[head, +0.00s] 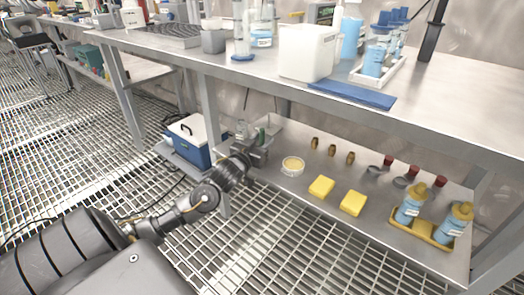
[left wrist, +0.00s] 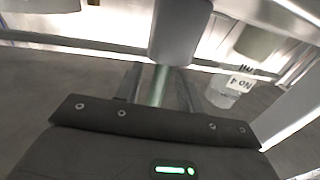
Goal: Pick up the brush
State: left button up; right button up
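My left gripper (head: 258,148) is at the left end of the lower steel shelf. In the left wrist view the two fingers (left wrist: 161,88) stand apart, one on each side of a thin greenish rod (left wrist: 159,86). The rod's upper end meets a grey rounded block (left wrist: 180,32). This may be the brush, but I cannot tell for sure, and I cannot tell whether the fingers touch it. In the head view my gripper hides most of that spot. My right gripper is not in view.
The lower shelf (head: 330,200) also holds a round cream dish (head: 292,166), yellow sponges (head: 321,187), small brass pieces, red-ended items and blue bottles (head: 411,204). A labelled clear beaker (left wrist: 232,88) is right of my fingers. A blue cooler (head: 193,143) stands left. The bench top overhangs the shelf.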

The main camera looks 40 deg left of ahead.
pick_arm(q)
jog(key=shift+w, duration=0.15)
grip_shut()
jog(key=shift+r, duration=0.1)
